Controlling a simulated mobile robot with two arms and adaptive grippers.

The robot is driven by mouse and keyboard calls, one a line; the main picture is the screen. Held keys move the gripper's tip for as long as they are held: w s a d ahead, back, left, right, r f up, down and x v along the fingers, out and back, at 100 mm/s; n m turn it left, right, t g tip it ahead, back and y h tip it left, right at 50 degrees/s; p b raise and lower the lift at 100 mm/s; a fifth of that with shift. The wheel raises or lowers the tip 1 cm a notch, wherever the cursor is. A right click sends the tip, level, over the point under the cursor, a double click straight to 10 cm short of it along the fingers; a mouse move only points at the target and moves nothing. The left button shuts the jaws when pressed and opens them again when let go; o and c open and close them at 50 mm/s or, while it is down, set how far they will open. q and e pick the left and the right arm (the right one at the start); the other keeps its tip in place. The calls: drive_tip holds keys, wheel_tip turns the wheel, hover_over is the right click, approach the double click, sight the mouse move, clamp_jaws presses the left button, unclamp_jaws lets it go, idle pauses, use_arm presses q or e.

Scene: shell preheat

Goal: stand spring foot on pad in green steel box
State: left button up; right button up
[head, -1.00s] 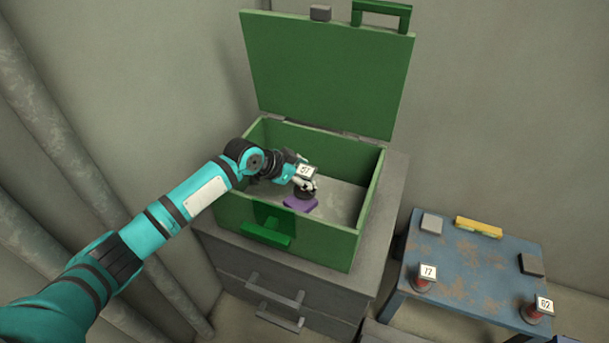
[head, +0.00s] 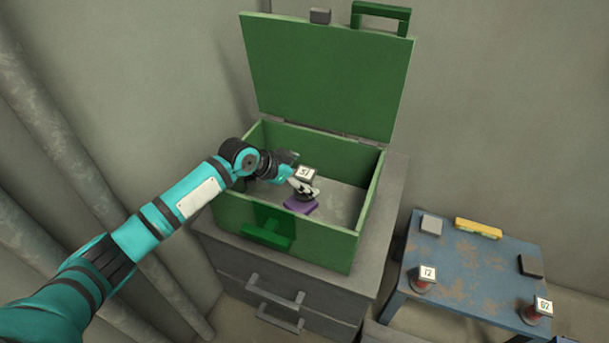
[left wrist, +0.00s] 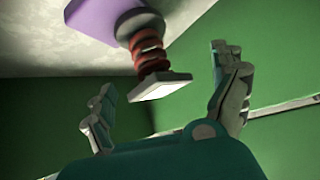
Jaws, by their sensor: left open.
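The spring foot (head: 306,174) has a square top plate with a white number label, hard to read. It stands on the purple pad (head: 299,206) inside the green steel box (head: 300,230). In the left wrist view the spring foot (left wrist: 152,62) shows its red coil and a dark round base against the purple pad (left wrist: 90,15). My left gripper (head: 301,187) is inside the box at the spring foot. In the left wrist view its fingers (left wrist: 165,95) are spread, one on each side of the foot, with visible gaps. My right gripper is out of view.
The box lid (head: 328,70) stands open behind. The box rests on a grey drawer cabinet (head: 290,290). A blue table (head: 470,270) at right holds two more labelled spring feet (head: 424,284) (head: 537,311), a yellow item (head: 478,228) and two blocks. The box floor right of the pad is clear.

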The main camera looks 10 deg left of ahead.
use_arm(q)
drive_tip(key=p+v, duration=0.1)
drive_tip(key=v, duration=0.5)
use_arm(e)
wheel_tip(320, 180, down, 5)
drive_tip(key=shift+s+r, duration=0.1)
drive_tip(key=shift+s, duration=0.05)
